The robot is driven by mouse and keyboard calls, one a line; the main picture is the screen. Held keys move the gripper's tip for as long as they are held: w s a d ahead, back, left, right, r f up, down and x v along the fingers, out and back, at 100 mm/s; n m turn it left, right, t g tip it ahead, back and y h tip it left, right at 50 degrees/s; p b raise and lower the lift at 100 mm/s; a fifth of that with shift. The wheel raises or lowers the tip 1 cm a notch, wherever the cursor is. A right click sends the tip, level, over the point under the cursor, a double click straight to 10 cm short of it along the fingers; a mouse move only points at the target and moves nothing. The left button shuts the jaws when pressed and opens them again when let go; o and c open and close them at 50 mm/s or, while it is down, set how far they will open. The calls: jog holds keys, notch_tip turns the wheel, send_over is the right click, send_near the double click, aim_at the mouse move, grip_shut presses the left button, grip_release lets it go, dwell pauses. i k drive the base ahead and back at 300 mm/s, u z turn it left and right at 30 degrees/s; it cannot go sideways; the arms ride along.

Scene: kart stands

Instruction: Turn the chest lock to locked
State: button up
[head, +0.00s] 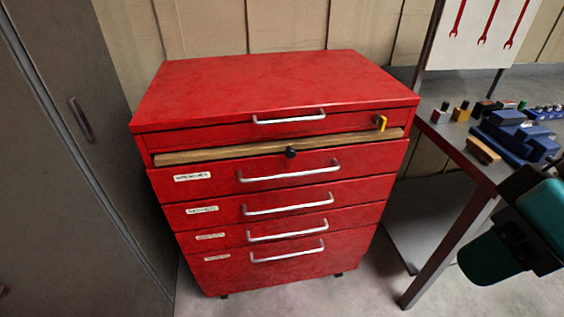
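The red tool chest (270,85) stands upright in the middle of the head view, with several drawers and silver bar handles. A small yellow key-like lever (381,122) sits at the right end of its top front panel, seemingly the chest lock. It looks roughly upright and tilted; I cannot read a locked or unlocked mark. A black round knob (291,152) shows at the middle of the front, below the top panel. Part of my teal and black arm is at the right edge, apart from the chest. My gripper's fingers are not in view.
A pale wooden strip (225,152) shows in a gap above the second drawer front. A workbench (455,148) on the right holds a blue vise (515,135) and small items. A grey cabinet (75,190) stands left. Some floor (370,285) is clear in front.

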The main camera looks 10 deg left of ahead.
aim_at(380, 121)
jog(key=z, duration=1.8)
jog(key=i, duration=3.1)
jog(key=u, duration=4.15)
